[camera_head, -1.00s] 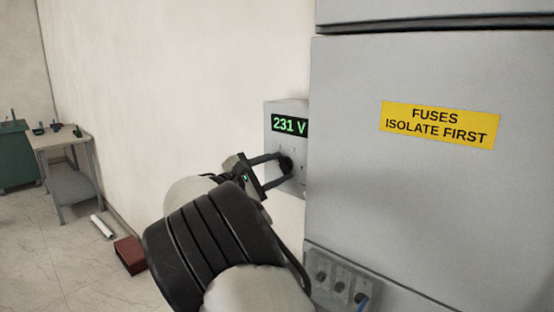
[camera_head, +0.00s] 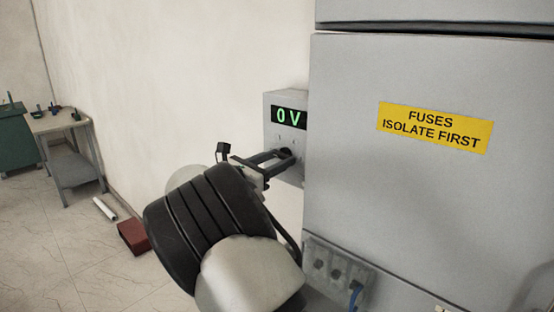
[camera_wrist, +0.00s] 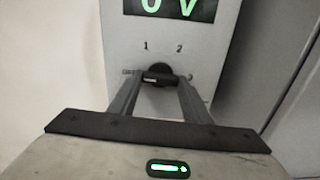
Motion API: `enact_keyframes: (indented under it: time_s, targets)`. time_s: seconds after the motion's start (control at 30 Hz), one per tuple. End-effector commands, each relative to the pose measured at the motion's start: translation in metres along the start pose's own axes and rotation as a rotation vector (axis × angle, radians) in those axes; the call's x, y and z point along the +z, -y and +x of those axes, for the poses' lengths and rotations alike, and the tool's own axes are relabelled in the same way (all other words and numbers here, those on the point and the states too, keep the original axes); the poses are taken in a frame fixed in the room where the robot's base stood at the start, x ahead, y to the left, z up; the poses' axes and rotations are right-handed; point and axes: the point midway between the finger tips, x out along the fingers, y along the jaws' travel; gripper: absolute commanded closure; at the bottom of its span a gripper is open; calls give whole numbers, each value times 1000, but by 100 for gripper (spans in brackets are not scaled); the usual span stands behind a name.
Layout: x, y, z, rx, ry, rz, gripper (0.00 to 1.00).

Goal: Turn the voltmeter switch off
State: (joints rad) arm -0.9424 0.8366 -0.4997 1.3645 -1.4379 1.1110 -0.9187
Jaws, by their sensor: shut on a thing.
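The voltmeter (camera_head: 272,105) is a grey box on the wall beside the cabinet. Its green display (camera_head: 289,117) reads 0 V, and the display also shows at the top of the wrist view (camera_wrist: 170,8). Below it is a black rotary switch (camera_wrist: 159,72) with marks 1 and 2 above it and smaller marks at its sides, partly hidden. The switch's pale pointer bar lies nearly level, toward the left. My gripper (camera_head: 283,156) is shut on the switch, one finger at each side, as the wrist view shows (camera_wrist: 158,84).
The large grey cabinet (camera_head: 420,200) with a yellow fuse label (camera_head: 434,128) stands close on the right. A small switch box (camera_head: 338,270) is low beside my arm. A bench (camera_head: 60,122), a red box (camera_head: 133,237) and a white tube (camera_head: 105,209) are far left.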

Motion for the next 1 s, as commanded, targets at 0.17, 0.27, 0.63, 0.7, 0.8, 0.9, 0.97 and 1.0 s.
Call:
enact_keyframes:
  time_s: [0.17,0.27,0.63,0.7,0.8,0.9,0.97,1.0]
  targets:
    - [-1,0,0,0,-1,-52,79]
    - [-1,0,0,0,-1,-68,79]
    - [-1,0,0,0,-1,-78,79]
    - [-1,0,0,0,-1,-78,79]
    - [-1,0,0,0,-1,-77,41]
    - [-1,0,0,0,-1,-76,38]
    - [-1,0,0,0,-1,-76,38]
    - [0,0,0,0,0,-76,38]
